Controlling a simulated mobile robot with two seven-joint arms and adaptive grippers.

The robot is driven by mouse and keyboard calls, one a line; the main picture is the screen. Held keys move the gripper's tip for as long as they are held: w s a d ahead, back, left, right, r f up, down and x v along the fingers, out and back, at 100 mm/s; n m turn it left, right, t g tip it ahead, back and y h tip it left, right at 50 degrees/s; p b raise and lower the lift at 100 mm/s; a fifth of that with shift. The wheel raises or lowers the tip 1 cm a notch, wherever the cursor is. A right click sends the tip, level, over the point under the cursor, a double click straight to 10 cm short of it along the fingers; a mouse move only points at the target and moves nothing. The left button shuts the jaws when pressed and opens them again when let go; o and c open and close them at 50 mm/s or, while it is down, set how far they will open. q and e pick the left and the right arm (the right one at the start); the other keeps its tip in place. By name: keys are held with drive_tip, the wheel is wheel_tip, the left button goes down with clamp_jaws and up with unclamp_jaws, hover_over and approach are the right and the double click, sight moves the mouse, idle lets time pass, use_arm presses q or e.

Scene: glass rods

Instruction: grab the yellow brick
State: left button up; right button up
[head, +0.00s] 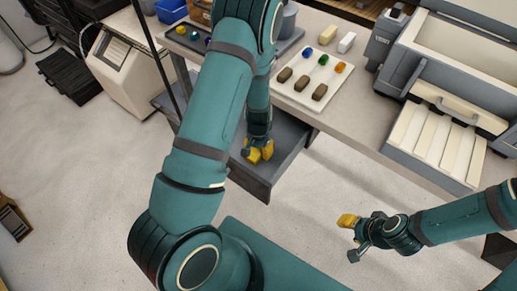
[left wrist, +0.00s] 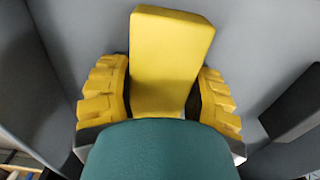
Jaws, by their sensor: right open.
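The yellow brick (left wrist: 168,62) shows in the left wrist view, between the two yellow-padded fingers of my left gripper (left wrist: 165,98). The fingers sit close against its two sides, and its lower end is hidden behind the green part in front. In the head view my left gripper (head: 259,151) is down in the open grey drawer (head: 288,146) under the worktop; the brick cannot be made out there. My right gripper (head: 352,237) is open and empty over the floor at the lower right, away from the drawer.
On the worktop, a white tray (head: 338,81) holds several brown blocks and coloured pieces. A pale yellow block (head: 327,34) and a white block (head: 346,42) lie behind it. A grey-and-cream machine (head: 440,122) stands at the right. Drawer walls enclose my left gripper. The floor in front is clear.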

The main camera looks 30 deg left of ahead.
use_arm(q)
drive_tip(key=shift+c, duration=1)
drive_tip(key=shift+r, duration=0.1)
